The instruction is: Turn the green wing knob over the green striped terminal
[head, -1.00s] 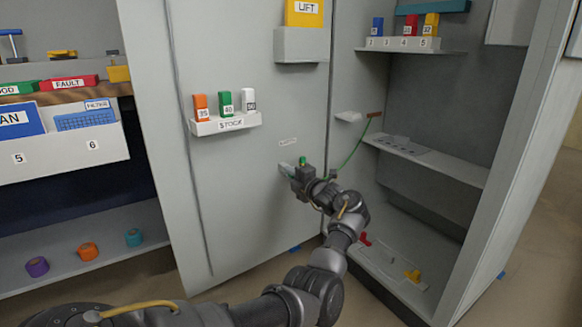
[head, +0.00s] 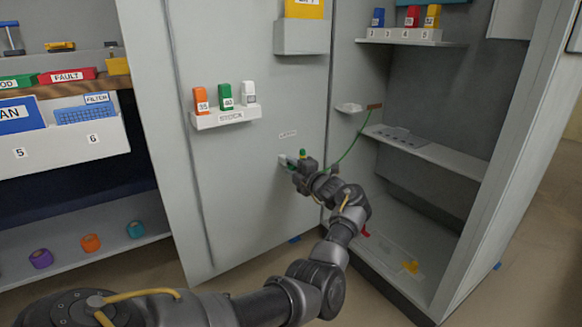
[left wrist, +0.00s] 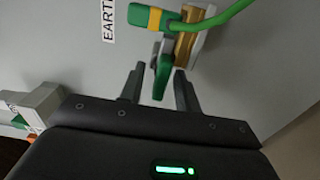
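The green wing knob (left wrist: 162,76) is in the left wrist view, below a green piece with a yellow band (left wrist: 154,18), which seems to be the striped terminal. A brass-coloured block (left wrist: 186,42) and a thick green cable (left wrist: 222,14) lie beside it. My left gripper (left wrist: 158,82) is open, with one finger on each side of the knob and a visible gap to each. In the head view my left gripper (head: 302,168) is at the grey panel, and a small green part (head: 302,153) shows just above it. My right gripper is not in view.
An EARTH label (left wrist: 108,20) is on the panel near the knob. A STOCK holder (head: 228,118) with orange, green and white blocks juts out above left. The green cable runs up right to a brown piece (head: 374,107). A cabinet shelf (head: 430,153) lies right.

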